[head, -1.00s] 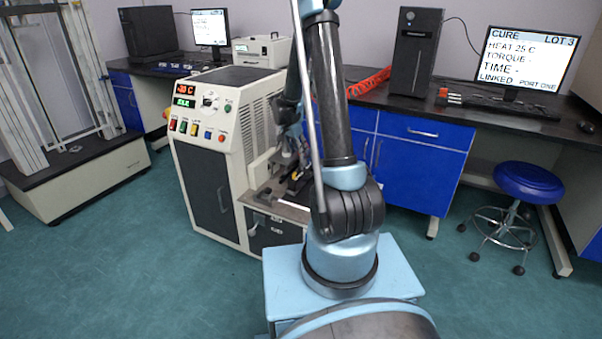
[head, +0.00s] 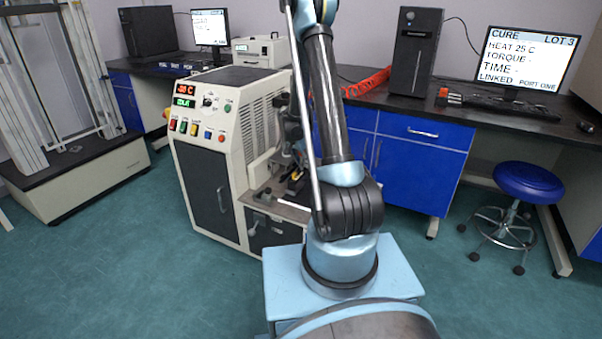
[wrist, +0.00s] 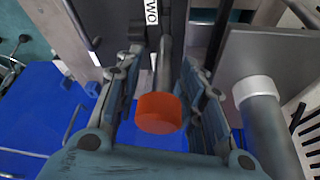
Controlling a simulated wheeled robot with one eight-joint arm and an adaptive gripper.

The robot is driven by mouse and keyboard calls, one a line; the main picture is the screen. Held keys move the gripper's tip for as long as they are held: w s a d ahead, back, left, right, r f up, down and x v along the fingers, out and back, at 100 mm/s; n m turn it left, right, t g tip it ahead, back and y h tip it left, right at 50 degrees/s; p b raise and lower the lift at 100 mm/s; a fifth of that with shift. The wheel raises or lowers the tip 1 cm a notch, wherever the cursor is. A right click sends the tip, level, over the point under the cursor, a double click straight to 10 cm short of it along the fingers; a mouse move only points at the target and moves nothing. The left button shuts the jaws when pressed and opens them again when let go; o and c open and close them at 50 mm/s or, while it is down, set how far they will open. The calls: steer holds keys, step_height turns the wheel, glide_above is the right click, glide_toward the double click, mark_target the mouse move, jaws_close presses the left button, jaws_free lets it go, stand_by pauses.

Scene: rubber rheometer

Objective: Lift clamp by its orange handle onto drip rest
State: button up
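The orange handle (wrist: 158,113) shows in the wrist view as a short rounded block on a grey shaft. It sits between the two fingers of my gripper (wrist: 160,62), which are apart, with a narrow gap seen on each side of it. Whether either finger touches it is hard to tell. In the head view my gripper is small and partly hidden behind my arm, over the work ledge (head: 268,200) of the white machine. The rest of the clamp and the drip rest cannot be made out clearly.
The white machine (head: 205,150) has lit displays and buttons. In the wrist view a grey cylinder with a pale collar (wrist: 258,92) stands close to the right of my fingers. A blue stool (head: 528,182) and blue cabinets (head: 420,170) stand right. The floor in front is free.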

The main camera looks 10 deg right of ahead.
jaws_close()
steer(key=shift+r, duration=0.1)
stand_by(0.4)
